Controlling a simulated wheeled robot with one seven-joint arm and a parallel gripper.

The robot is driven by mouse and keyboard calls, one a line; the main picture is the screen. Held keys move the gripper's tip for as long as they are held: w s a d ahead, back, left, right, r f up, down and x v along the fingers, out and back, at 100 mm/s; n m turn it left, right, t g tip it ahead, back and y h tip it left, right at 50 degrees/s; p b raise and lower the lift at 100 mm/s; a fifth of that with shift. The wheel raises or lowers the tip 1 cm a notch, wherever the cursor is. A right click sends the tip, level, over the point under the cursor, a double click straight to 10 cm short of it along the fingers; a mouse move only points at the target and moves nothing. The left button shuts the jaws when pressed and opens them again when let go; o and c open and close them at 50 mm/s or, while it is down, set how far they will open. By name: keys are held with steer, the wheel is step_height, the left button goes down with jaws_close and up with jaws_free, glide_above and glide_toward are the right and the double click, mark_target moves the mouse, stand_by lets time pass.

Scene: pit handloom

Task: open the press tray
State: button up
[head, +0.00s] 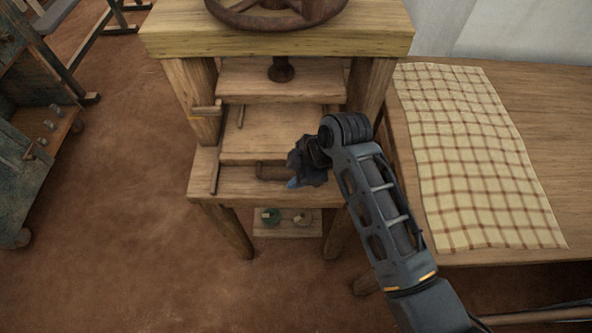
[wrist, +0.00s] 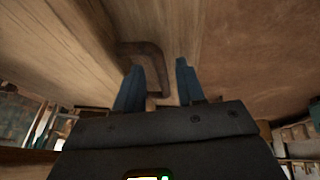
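The press tray (head: 255,148) is a pale wooden slab low in the wooden press, between its legs. A brown bar handle (head: 270,172) is on its front side. My gripper (head: 293,182) is at the handle's right end and hides part of it. In the wrist view, the bent handle (wrist: 155,62) shows between the two blue fingers of my gripper (wrist: 159,64). The fingers are apart, with visible gaps beside the bar. I cannot tell whether either finger touches it.
The press top beam (head: 280,40) carries a dark wheel (head: 275,12). A checked cloth (head: 480,155) lies on the table at right. A low shelf (head: 288,228) under the press holds small round items. A green cart (head: 30,130) stands left; the floor between is clear.

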jaws_close()
stand_by(0.5)
